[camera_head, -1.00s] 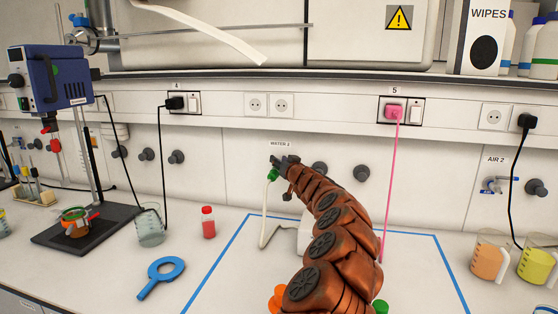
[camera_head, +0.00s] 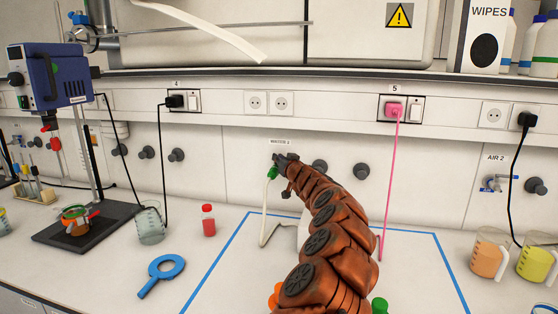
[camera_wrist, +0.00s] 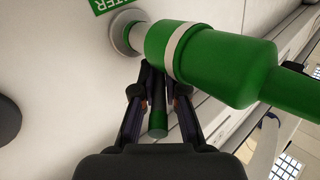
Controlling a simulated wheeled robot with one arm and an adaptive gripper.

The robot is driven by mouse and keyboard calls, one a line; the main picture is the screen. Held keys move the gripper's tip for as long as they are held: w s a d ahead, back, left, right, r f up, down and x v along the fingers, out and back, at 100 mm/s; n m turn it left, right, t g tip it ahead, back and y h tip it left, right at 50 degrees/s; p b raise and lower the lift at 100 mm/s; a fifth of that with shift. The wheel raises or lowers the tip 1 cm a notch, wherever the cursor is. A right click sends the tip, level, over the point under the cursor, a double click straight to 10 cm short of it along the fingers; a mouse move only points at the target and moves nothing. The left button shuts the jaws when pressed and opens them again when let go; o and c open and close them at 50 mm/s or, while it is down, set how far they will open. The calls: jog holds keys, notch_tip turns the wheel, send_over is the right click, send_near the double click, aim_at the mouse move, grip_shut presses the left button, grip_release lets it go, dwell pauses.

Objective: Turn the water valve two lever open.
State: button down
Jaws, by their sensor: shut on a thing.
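The water valve two (camera_head: 271,173) is a green fitting on the back wall, under its WATER label (camera_head: 280,142), mostly hidden by my arm in the head view. In the wrist view the green valve body (camera_wrist: 205,58) fills the upper middle, joined to a round grey wall mount. Its lever (camera_wrist: 158,122), dark with a green end, runs between my two fingers. My gripper (camera_wrist: 160,88) is shut on the lever, with a finger on each side. In the head view my gripper (camera_head: 286,161) is at the valve; its fingertips are hard to make out.
A white hose (camera_head: 265,215) hangs from the valve to the bench. Grey wall knobs (camera_head: 361,172) are to the right, and a pink cable (camera_head: 387,190) hangs beside my arm.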

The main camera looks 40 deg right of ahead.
jog(key=shift+f+b, duration=0.2)
jog(key=shift+b, duration=0.35)
jog(key=shift+a+f+h+b, duration=0.2)
jog(key=shift+h+b, duration=0.1)
jog(key=shift+b, duration=0.75)
jog(key=shift+w+g+b, duration=0.1)
jog(key=shift+g+b, duration=0.2)
jog(key=shift+b, duration=0.15)
jog(key=shift+m+h+b, duration=0.4)
jog(key=shift+b, duration=0.55)
jog(key=shift+h+b, duration=0.3)
jog(key=shift+b, duration=0.3)
jog(key=shift+d+r+m, duration=0.1)
jog(key=shift+r+m, duration=0.15)
jog(key=shift+m, duration=0.05)
jog(key=c, duration=1.2)
grip_release()
jog(key=shift+r, duration=0.1)
jog(key=shift+r+p, duration=0.2)
jog(key=shift+p, duration=1.05)
